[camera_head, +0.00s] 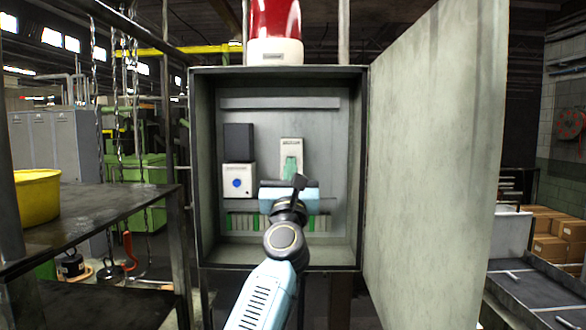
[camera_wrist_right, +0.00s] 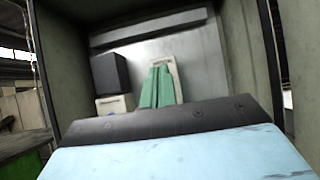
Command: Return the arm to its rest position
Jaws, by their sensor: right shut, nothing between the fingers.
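My right arm reaches up from the bottom centre into an open grey cabinet (camera_head: 280,84). My right gripper (camera_head: 291,165) is in front of the cabinet's back panel, over a pale switch unit (camera_head: 291,145). Its green fingers are shut with nothing between them; they also show in the right wrist view (camera_wrist_right: 158,86), in front of the pale unit (camera_wrist_right: 177,72). Whether the fingertips touch the unit, I cannot tell. The gripper body hides the panel's lower middle. My left gripper is not in view.
The cabinet door (camera_head: 435,160) stands open on the right. A box with a blue button (camera_head: 236,183) and a dark box (camera_head: 239,141) sit left of the gripper. A red beacon (camera_head: 274,20) stands on top. A metal shelf (camera_head: 95,205) with a yellow bin (camera_head: 37,196) is at left.

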